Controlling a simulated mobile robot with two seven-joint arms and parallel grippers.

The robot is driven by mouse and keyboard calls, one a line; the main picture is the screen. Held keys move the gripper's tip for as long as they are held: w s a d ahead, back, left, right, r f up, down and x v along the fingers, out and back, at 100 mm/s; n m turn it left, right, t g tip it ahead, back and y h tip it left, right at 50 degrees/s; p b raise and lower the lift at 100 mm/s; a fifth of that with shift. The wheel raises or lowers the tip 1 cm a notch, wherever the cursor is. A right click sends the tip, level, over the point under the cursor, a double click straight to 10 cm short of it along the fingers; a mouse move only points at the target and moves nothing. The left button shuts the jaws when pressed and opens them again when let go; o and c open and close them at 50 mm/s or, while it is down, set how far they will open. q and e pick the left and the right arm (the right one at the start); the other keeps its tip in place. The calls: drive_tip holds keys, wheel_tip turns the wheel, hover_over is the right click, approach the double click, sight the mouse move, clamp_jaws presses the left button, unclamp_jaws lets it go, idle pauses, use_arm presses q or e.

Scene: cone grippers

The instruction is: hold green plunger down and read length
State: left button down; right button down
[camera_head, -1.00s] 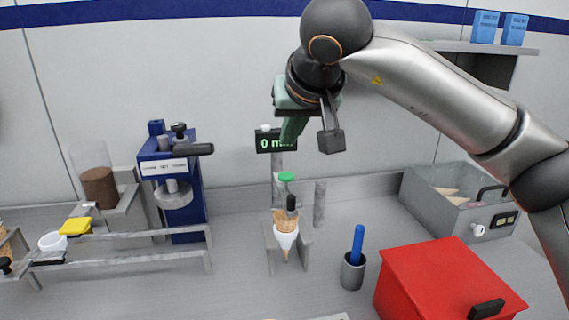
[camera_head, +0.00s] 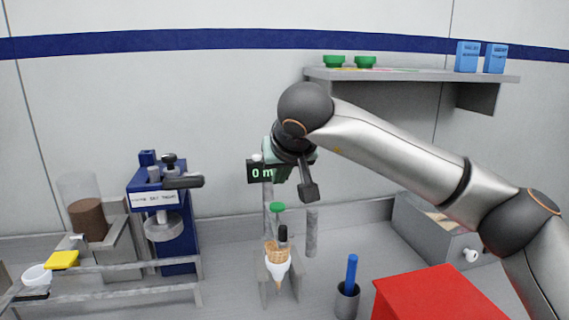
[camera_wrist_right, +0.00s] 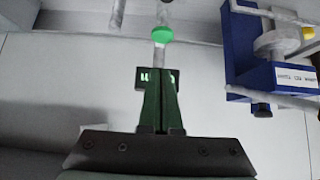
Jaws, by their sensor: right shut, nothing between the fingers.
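The green plunger (camera_head: 278,207) is a small round cap on a gauge, above a cone (camera_head: 277,253) held upright in a grey stand. In the right wrist view the plunger (camera_wrist_right: 162,34) lies just past my fingertips, apart from them. My right gripper (camera_head: 279,178) has green fingers, shut and empty, pointing down above the plunger. Its fingers (camera_wrist_right: 159,72) touch each other in the wrist view. The black length display (camera_head: 258,172) stands behind my gripper, which hides its right part; only "0 m" in green reads. My left gripper is not in view.
A blue press (camera_head: 180,225) and rails stand left. A cup with a blue rod (camera_head: 350,272) and a red box (camera_head: 435,295) stand to the right front. A grey drawer unit (camera_head: 425,228) is at the right, below a wall shelf (camera_head: 410,75).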

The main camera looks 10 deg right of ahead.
sight(276, 203)
drive_tip(key=f, duration=0.2)
drive_tip(key=w+f, duration=0.1)
drive_tip(key=f, duration=0.1)
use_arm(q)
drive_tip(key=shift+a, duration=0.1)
use_arm(e)
drive_tip(key=shift+f, duration=0.5)
